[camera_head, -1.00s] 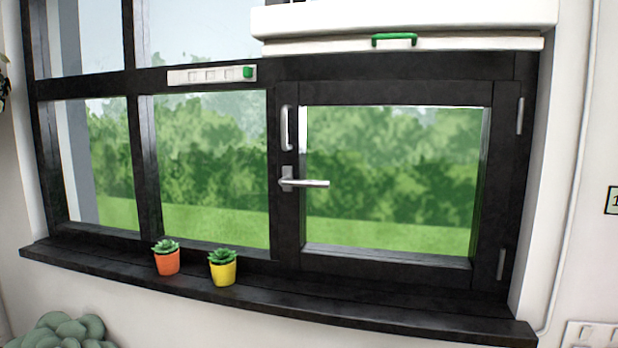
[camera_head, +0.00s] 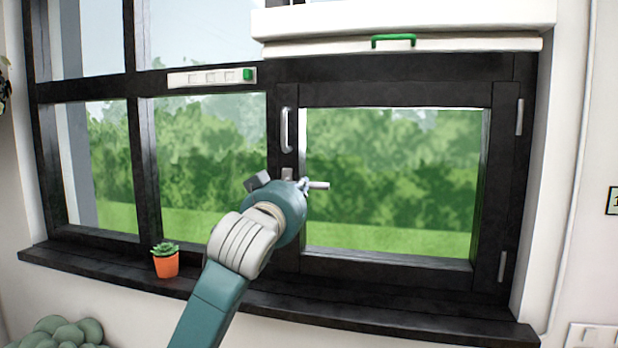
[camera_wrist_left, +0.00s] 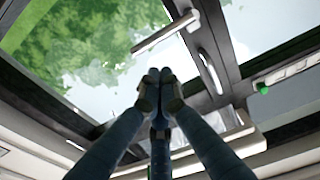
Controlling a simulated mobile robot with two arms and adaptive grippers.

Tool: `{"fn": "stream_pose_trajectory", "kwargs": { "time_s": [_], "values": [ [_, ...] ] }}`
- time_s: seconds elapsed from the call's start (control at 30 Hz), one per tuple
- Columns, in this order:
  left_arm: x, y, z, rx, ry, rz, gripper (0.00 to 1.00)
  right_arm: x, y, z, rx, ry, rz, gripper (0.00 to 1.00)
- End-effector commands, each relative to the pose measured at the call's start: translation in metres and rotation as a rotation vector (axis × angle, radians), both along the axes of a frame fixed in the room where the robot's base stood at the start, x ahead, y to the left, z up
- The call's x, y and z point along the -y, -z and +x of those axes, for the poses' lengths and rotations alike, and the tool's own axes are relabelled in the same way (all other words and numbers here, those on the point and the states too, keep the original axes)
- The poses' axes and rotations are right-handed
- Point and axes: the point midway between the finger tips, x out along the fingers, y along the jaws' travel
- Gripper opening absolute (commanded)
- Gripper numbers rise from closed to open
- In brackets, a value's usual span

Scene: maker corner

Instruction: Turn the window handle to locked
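The silver window handle (camera_head: 319,185) sticks out to the right, about level, from the dark frame in the head view. My left arm reaches up from below, and its wrist covers the lower part of the handle's mount. Most of my left gripper (camera_head: 303,188) is hidden behind that wrist. In the left wrist view the fingertips of my left gripper (camera_wrist_left: 158,77) are together, with nothing visible between them. The handle (camera_wrist_left: 165,32) shows just beyond the fingertips, with a visible gap in the picture. My right gripper is not in view.
A slim upright grip (camera_head: 287,130) sits above the handle. An orange pot (camera_head: 166,263) stands on the dark sill (camera_head: 420,318), left of my arm. A white strip with a green slider (camera_head: 247,74) is on the crossbar. A white blind with a green pull (camera_head: 394,40) hangs above.

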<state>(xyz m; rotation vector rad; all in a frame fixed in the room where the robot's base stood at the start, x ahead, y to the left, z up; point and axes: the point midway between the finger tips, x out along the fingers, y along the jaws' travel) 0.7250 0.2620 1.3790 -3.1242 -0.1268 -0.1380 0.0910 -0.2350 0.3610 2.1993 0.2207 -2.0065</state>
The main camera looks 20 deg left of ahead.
Motion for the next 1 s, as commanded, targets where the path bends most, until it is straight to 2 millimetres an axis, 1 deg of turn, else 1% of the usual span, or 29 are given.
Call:
{"fn": "stream_pose_trajectory", "kwargs": {
  "time_s": [0.03,0.1,0.17,0.47,0.57,0.67,0.77,1.0],
  "values": [
    [-0.002,-0.015,-0.001,0.022,-0.004,-0.002,0.00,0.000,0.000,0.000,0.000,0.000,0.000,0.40],
    [-0.004,-0.028,-0.002,0.042,-0.004,-0.005,0.00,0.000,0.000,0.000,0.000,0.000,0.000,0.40],
    [-0.004,-0.033,-0.003,0.050,-0.005,-0.007,0.00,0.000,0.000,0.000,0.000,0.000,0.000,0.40],
    [-0.004,-0.034,-0.003,0.053,-0.004,-0.008,0.00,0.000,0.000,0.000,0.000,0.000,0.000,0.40],
    [-0.005,-0.035,0.000,0.052,-0.005,-0.007,0.00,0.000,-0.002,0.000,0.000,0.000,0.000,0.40],
    [-0.006,-0.038,0.009,0.051,-0.006,-0.007,0.00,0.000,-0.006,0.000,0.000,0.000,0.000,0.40],
    [-0.007,-0.041,0.025,0.050,-0.007,-0.008,0.00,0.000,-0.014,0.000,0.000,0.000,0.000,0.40],
    [-0.011,-0.049,0.074,0.049,-0.006,-0.009,0.00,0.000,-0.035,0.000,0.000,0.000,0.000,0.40]
  ]
}}
